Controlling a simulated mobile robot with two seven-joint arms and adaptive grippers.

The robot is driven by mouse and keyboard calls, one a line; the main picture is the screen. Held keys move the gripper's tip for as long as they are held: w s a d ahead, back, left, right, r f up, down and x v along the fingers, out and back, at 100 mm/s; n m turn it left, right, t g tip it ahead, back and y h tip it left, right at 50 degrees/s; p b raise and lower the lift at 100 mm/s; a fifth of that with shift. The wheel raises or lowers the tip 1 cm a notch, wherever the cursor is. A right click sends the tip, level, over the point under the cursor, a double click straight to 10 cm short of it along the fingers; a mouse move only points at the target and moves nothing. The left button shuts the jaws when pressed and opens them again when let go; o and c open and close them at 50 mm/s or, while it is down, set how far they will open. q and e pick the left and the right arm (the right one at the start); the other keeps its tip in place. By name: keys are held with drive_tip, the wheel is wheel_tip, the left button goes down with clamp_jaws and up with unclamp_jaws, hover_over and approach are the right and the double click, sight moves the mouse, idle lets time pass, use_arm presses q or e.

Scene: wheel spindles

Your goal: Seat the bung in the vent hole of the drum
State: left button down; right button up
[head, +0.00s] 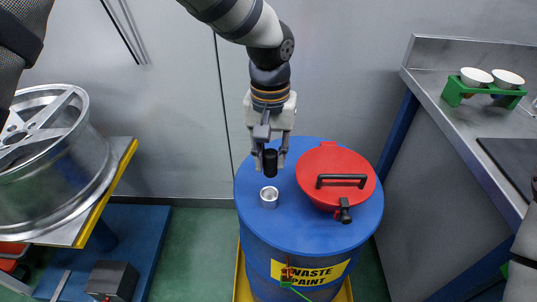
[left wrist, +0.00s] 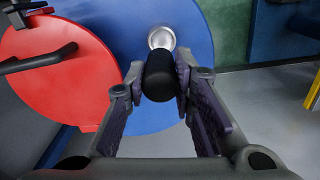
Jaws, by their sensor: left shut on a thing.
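My left gripper (head: 270,158) reaches down over the blue drum (head: 256,222) and is shut on the bung (head: 270,166), a black cylinder pointing down. In the left wrist view the bung (left wrist: 159,78) sits between the two fingers of my left gripper (left wrist: 160,84). The vent hole (head: 269,197) is a short silver metal collar standing on the drum top, left of the red lid. In the left wrist view the vent hole (left wrist: 161,38) shows just beyond the bung's end. The bung appears apart from the collar; its exact height above it I cannot tell. My right gripper is not in view.
A red round lid (head: 334,160) with a black handle covers the right of the drum top. A metal wheel (head: 50,160) rests on a yellow-edged stand at left. A counter (head: 440,95) at right carries a green rack (head: 466,90) with white-topped cups.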

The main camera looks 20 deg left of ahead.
sight(270, 176)
use_arm(q)
drive_tip(key=shift+f+b, duration=0.35)
drive_tip(key=shift+f, duration=2.45)
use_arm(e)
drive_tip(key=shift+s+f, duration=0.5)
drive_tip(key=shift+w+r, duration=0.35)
use_arm(q)
drive_tip(key=shift+f, duration=1.85)
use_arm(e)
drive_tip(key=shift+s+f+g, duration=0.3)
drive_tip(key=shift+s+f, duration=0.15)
